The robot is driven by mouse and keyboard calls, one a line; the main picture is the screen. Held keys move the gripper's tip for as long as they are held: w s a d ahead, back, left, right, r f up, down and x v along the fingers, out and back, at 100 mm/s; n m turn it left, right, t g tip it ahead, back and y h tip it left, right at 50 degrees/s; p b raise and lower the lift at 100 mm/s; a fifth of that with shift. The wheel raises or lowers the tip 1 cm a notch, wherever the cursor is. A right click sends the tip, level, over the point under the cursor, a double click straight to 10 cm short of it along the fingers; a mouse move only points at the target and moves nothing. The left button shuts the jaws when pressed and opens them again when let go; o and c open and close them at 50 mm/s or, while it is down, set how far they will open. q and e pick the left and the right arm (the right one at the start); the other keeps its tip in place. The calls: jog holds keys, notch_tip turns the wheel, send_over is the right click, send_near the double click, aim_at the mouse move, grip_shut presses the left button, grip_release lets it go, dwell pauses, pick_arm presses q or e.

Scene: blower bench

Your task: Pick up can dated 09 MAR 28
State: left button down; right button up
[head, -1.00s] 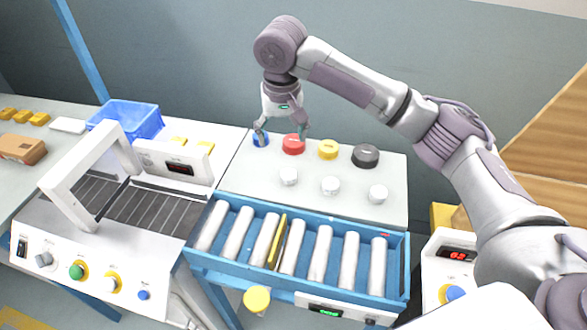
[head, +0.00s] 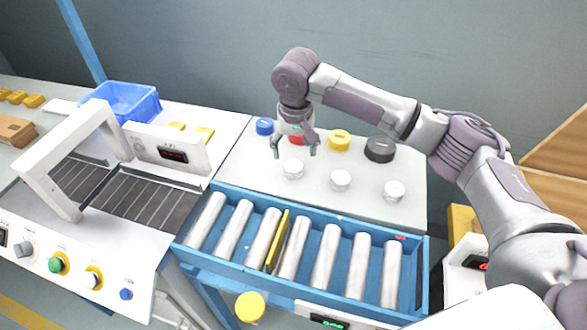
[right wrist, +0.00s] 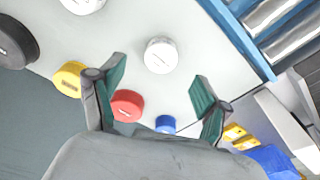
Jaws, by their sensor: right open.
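A row of three white-silver round cans stands on the pale bench top: left can (head: 292,169), middle can (head: 340,180) and right can (head: 394,191). Behind them stand blue (head: 265,127), red (head: 296,140), yellow (head: 339,141) and black (head: 380,149) round pieces. Printed dates are too small to read. My right gripper (head: 295,151) is open and empty, just above and behind the left can, partly hiding the red piece. In the right wrist view, that can (right wrist: 161,56) lies ahead of the spread fingers (right wrist: 159,76), apparently untouched. My left gripper is out of view.
A blue roller tray (head: 417,275) with a yellow divider (head: 278,240) runs along the front. To the left are a white arch machine (head: 50,165) over a belt and a blue crate (head: 125,103). Bare bench top lies between the cans and the tray.

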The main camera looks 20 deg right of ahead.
aim_at(293, 165)
jog(key=f, duration=0.4)
jog(key=w+f, duration=0.1)
jog(key=f, duration=0.1)
jog(key=shift+f, duration=0.3)
jog(key=shift+c, duration=0.2)
jog(key=shift+r, duration=0.1)
jog(key=c, duration=1.2)
jog(key=shift+r, duration=0.1)
